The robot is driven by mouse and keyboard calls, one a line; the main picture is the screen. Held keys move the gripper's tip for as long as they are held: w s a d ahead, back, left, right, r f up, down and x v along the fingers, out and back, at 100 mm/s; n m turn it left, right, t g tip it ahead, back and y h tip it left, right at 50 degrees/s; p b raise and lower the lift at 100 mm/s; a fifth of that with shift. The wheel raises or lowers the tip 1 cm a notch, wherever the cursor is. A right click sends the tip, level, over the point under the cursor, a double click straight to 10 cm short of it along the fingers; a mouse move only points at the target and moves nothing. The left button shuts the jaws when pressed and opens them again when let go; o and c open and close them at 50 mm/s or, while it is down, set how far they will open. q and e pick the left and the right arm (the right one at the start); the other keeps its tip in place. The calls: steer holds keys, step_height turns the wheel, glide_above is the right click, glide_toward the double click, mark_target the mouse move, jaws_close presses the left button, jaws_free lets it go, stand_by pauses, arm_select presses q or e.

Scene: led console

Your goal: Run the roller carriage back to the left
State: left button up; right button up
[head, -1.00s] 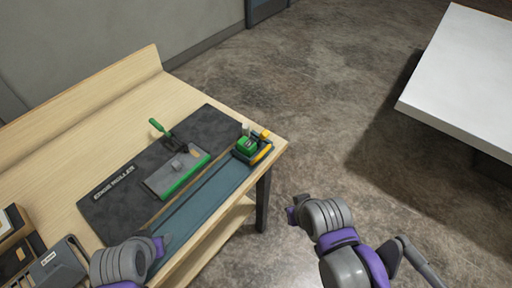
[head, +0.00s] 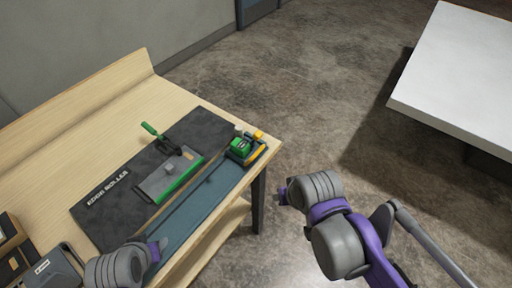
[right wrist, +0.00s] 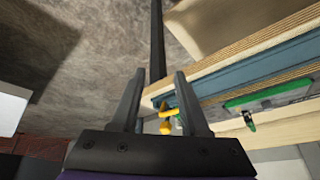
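The roller carriage (head: 243,149), green with a yellow part, sits at the right end of a blue-grey track (head: 190,215) along the workbench's front edge. In the right wrist view its yellow part (right wrist: 166,118) shows beyond and between my fingers. My right gripper (right wrist: 158,80) is open and empty, apart from the carriage. In the head view my right gripper (head: 282,192) hangs over the floor, right of the bench. My left gripper (head: 160,246) is over the near left part of the track; its fingers are too small to judge.
A black mat (head: 100,211) marked "EDGE ROLLER" lies behind the track, with a grey and green plate (head: 172,180) and a green-handled tool (head: 158,136). A grey box (head: 58,268) is at the near left. A white table (head: 460,70) stands at far right, with open floor between.

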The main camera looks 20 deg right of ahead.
arm_select(q)
steer(key=shift+s+f, duration=0.15)
steer(key=shift+f, duration=0.35)
arm_select(e)
steer(key=w+r+m+g, duration=0.2)
steer(key=w+r+m, duration=0.4)
steer(key=w, duration=0.4)
arm_select(q)
steer(key=shift+s+f+b, duration=0.1)
steer(key=shift+f+b, duration=0.15)
steer(key=shift+b, duration=0.2)
arm_select(e)
steer(key=m+g+y, duration=0.1)
steer(key=m, duration=0.2)
glide_toward(259, 150)
arm_select(q)
steer(key=shift+s+f, duration=0.15)
steer(key=shift+f, duration=0.2)
arm_select(e)
steer(key=x, duration=0.8)
steer(key=shift+w+d, duration=0.1)
steer(key=shift+c, duration=0.2)
jaws_close()
